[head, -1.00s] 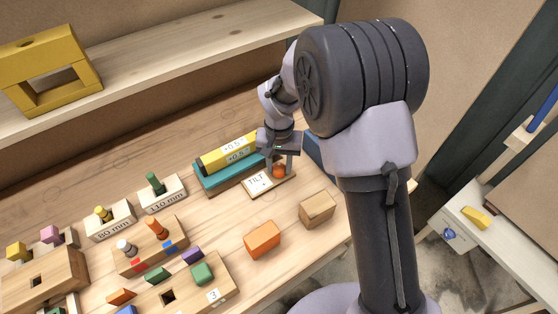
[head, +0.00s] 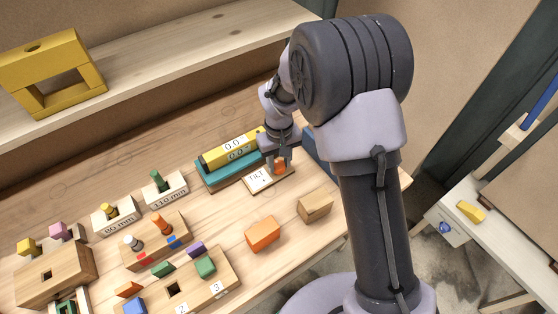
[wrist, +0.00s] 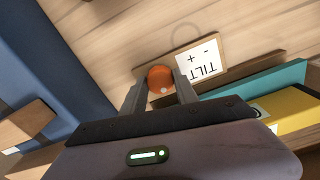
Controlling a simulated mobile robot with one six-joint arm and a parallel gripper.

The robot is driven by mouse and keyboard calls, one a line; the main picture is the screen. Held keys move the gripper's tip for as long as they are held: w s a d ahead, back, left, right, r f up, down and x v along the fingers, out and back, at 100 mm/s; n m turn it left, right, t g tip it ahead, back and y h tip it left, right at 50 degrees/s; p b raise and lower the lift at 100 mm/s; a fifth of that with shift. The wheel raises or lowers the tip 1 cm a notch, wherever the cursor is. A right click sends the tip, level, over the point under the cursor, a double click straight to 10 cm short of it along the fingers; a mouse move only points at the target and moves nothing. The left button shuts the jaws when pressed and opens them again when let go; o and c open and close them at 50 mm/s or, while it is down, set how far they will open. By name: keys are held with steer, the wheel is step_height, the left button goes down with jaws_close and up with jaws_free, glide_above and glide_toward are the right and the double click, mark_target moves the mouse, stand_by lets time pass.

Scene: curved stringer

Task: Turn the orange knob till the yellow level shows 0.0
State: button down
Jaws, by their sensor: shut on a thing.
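The yellow level (head: 219,155) lies on a teal base (head: 216,181) at the middle of the bench, and its faces read 0.0 in the head view. The orange knob (head: 279,167) stands on a wooden board with a white TILT label (head: 259,179). My gripper (head: 280,164) is at the knob with one finger on each side, shut on it. In the wrist view the knob (wrist: 160,78) sits between the two fingers, and the TILT label (wrist: 199,61) with plus and minus marks is beside it.
An orange block (head: 263,234) and a wooden block (head: 315,208) lie in front of the TILT board. Labelled blocks with pegs (head: 165,189) stand to the left. A blue thing (wrist: 50,70) rises close to my gripper on the left in the wrist view.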

mark_target(279, 165)
stand_by(0.3)
steer(key=c, duration=0.9)
jaws_free()
steer(key=shift+c, duration=0.2)
step_height(279, 165, up, 17)
steer(key=p, duration=0.5)
steer(key=shift+r, duration=0.2)
